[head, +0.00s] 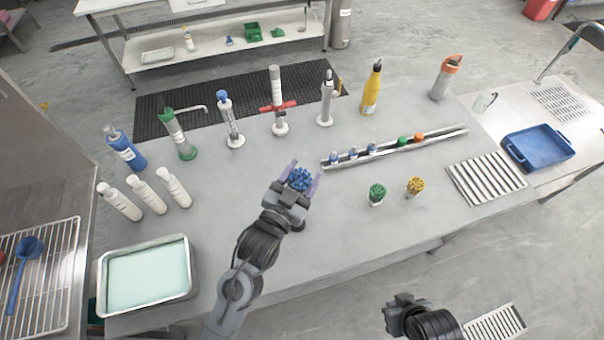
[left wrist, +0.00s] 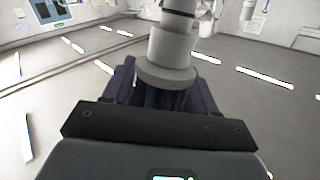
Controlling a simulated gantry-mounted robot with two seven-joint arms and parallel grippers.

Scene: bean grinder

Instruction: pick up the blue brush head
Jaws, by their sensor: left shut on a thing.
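The blue brush head (head: 300,178) sits between the two purple fingers of my left gripper (head: 302,181), near the middle of the grey table. My left gripper is shut on it. In the left wrist view, a grey collar and stem (left wrist: 168,60) rise between the fingers, with dark bristles partly hidden below the collar. A green brush head (head: 377,192) and a yellow brush head (head: 415,185) stand on the table to the right. My right gripper (head: 392,318) is at the bottom of the head view, off the table's front edge; its fingers do not show clearly.
A long rail (head: 395,147) with several small coloured pieces lies behind and right of my left gripper. Bottles and tools stand along the back. A metal tray (head: 193,262) is at front left, and a ridged plate (head: 487,178) at right. The front middle is clear.

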